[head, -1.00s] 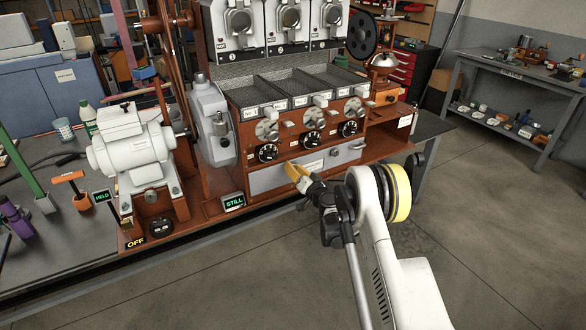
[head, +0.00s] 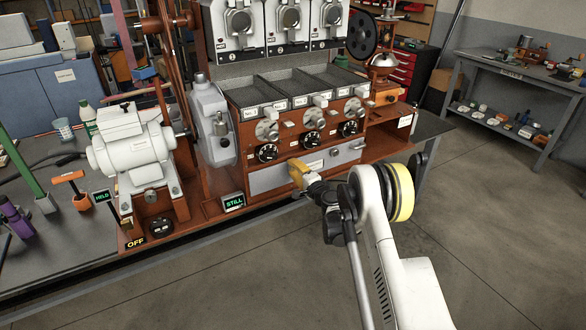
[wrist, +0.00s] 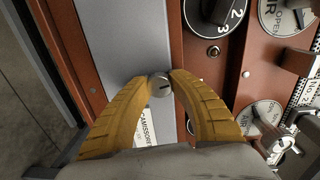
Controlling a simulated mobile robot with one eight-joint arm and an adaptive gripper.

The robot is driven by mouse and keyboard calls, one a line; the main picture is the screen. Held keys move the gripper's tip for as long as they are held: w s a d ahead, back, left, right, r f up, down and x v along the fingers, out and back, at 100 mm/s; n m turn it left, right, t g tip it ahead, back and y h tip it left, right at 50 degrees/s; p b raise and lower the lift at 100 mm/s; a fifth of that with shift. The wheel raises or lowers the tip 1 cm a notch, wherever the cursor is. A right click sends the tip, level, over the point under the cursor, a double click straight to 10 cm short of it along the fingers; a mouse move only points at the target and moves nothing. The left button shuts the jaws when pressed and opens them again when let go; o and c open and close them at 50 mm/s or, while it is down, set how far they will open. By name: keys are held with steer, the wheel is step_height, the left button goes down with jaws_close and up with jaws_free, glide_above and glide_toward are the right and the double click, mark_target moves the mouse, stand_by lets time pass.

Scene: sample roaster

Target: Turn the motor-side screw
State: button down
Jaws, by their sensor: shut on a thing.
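The motor-side screw (wrist: 160,85) is a round grey head with a dark slot, on the silver front panel (wrist: 134,35) in the wrist view. My gripper (wrist: 158,80) has its two yellow fingers on either side of the screw head, with the tips closed on it. In the head view my gripper (head: 296,170) is at the left part of the silver panel (head: 265,180), the side toward the white motor (head: 133,150). The screw itself is hidden behind the fingers there. Another small round screw head (head: 335,153) shows farther right on the panel.
Black numbered dials (head: 267,152) sit just above the panel; one dial (wrist: 212,18) is close to my fingers in the wrist view. A display reading STILL (head: 233,202) stands at lower left, and one reading HELD (head: 103,196) is by the motor. Open floor lies in front.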

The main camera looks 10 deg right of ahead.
steer(key=shift+m, duration=1.1)
steer(key=c, duration=1.1)
jaws_free()
steer(key=v, duration=1.2)
